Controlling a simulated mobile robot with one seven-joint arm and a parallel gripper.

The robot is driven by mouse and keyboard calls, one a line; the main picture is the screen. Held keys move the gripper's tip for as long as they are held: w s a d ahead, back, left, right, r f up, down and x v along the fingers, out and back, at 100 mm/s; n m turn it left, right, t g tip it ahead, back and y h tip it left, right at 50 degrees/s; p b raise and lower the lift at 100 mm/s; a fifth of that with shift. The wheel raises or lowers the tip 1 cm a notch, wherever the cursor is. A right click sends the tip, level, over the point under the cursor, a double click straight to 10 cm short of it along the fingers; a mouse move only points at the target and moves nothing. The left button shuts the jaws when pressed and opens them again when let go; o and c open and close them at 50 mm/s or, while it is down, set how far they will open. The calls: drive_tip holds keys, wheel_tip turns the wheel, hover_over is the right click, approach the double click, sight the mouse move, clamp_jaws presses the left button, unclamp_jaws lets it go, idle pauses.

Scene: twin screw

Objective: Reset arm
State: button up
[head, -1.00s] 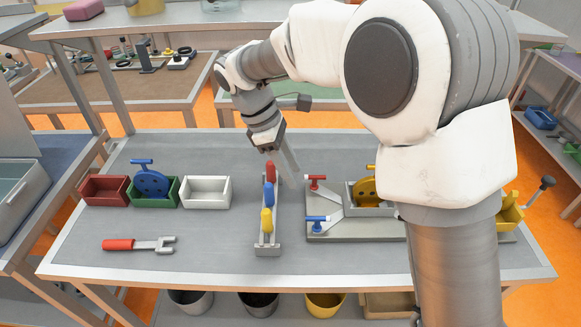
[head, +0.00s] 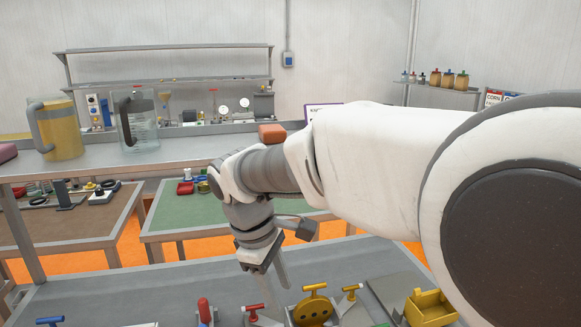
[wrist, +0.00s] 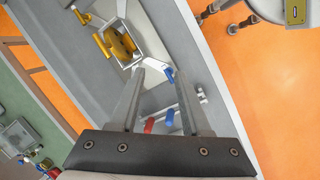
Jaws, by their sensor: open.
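My gripper (head: 278,276) hangs over the workbench in the head view, pointing down, with nothing between its fingers. In the wrist view my gripper (wrist: 160,75) has its two fingers well apart. A yellow disc with a handle (head: 312,309) stands in a fixture near it; this disc also shows in the wrist view (wrist: 121,43), beyond the left fingertip. A red T-handle (head: 252,310) is just below left of the gripper. A red and a blue part (wrist: 169,118) show between the fingers in the wrist view, apart from them.
The grey workbench (head: 150,290) is cut off by the bottom of the head view. A yellow bin (head: 430,308) is at its right. A shelf behind carries a yellow jug (head: 60,130), a clear jug (head: 138,120) and an orange block (head: 272,133). My arm covers much of the right side.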

drive_tip(key=s+d+r+m+t+y, duration=0.2)
drive_tip(key=s+d+m+t, duration=0.2)
drive_tip(key=s+d+m, duration=0.9)
drive_tip(key=shift+s+d+r+t+y, duration=0.35)
drive_tip(key=shift+s+d, duration=0.4)
drive_tip(key=shift+d, duration=0.9)
